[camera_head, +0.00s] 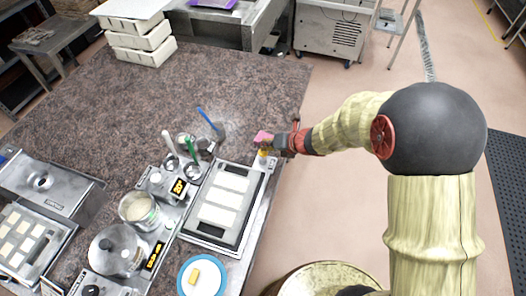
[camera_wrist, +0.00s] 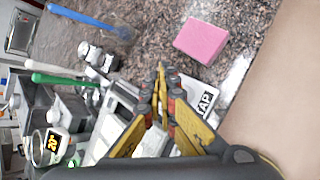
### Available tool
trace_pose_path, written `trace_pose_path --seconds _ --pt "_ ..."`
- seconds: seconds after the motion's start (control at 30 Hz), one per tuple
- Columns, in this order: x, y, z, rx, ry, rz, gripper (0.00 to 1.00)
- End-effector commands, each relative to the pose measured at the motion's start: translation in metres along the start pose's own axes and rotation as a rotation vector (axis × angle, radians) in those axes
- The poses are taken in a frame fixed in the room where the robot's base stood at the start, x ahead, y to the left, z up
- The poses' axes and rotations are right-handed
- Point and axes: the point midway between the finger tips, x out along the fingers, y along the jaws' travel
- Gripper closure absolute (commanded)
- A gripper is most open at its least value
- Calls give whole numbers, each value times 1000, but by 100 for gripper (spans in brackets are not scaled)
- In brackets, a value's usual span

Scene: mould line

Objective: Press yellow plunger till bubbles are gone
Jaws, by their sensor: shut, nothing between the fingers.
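My gripper (camera_head: 264,152) hangs over the right edge of the table, beside the top right corner of the mould tray (camera_head: 245,236). In the wrist view its yellow and black fingers (camera_wrist: 160,68) come together at the tips, shut and empty. A white plate (camera_wrist: 205,98) lettered "TAP" lies just right of the fingers. In the head view a small yellow patch shows at the gripper, above a white piece. I cannot tell whether it is the plunger or my fingers. No separate yellow plunger is clear in either view, and no bubbles can be made out.
A pink block (camera_wrist: 202,41) lies on the speckled table beyond the fingertips. Left of the tray stand green- and white-handled tools, a blue-handled brush (camera_head: 207,118), a lit display (camera_head: 179,187) and pots. White boxes (camera_head: 141,42) are stacked at the back. The table's middle is clear.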

Motion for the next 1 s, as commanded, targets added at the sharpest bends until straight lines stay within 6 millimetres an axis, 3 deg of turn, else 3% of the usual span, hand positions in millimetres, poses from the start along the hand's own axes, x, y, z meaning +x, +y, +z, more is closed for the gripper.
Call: trace_pose_path --seconds 1.0 --pt "8 -6 -7 1 1 0 100"
